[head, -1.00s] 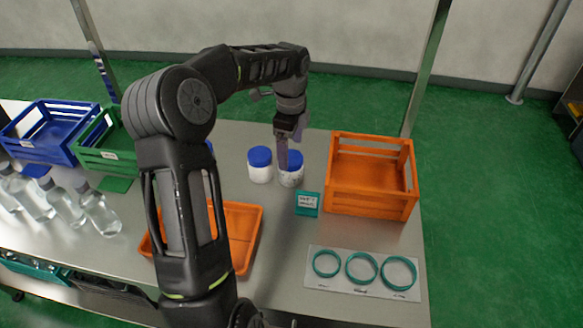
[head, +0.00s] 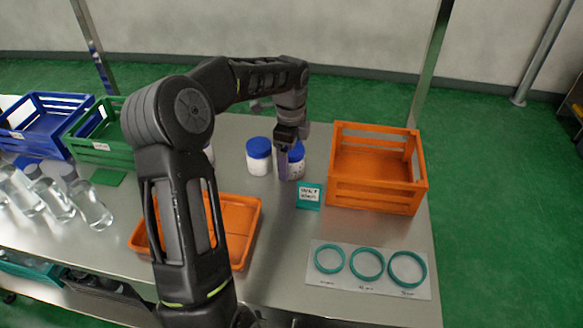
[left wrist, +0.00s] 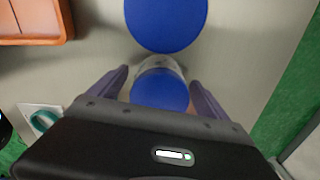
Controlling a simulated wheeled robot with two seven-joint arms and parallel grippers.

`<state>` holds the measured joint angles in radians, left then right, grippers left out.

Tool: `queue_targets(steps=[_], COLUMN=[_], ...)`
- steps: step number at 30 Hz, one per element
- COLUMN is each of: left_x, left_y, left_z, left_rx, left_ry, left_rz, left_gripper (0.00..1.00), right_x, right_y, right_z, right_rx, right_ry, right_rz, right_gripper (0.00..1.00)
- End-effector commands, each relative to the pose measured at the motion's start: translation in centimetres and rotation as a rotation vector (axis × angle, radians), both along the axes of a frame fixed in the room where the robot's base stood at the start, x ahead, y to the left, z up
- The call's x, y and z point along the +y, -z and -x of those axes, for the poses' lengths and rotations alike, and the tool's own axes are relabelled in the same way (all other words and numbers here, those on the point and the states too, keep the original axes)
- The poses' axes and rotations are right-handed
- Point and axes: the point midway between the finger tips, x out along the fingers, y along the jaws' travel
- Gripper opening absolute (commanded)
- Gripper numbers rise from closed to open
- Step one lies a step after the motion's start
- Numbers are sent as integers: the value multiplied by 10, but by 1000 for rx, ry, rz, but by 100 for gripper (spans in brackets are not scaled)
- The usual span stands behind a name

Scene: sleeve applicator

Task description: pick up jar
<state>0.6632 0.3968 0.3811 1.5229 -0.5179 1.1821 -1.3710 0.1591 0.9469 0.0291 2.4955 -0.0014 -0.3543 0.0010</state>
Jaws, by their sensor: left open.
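Two white jars with blue lids stand side by side on the steel table in the head view. The left jar (head: 259,157) is clear of the gripper. The right jar (head: 297,163) is partly hidden behind my left gripper (head: 288,166). In the left wrist view, the fingers of my left gripper (left wrist: 161,88) are open, one on each side of a blue-lidded jar (left wrist: 160,90). I cannot tell whether they touch it. Another blue lid (left wrist: 166,22) lies just beyond, larger in that picture. My right gripper is not in view.
A card with three teal rings (head: 368,284) lies at front right. An orange tray (head: 247,203), blue and green crates and clear bottles (head: 92,211) are at left.

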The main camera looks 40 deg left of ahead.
Motion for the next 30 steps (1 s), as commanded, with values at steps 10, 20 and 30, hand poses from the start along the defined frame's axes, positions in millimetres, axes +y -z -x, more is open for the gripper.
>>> queue_targets(steps=[10, 20, 30], left_x=[0, 0, 0], left_y=[5, 5, 5], left_z=[0, 0, 0], left_rx=[-1, -1, -1], left_ry=[0, 0, 0], left_rz=[0, 0, 0], left_gripper=[88, 88, 62], right_x=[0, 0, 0], right_y=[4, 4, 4], right_z=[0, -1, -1], right_rx=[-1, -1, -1], right_ry=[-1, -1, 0], right_rz=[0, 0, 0], right_gripper=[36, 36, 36])
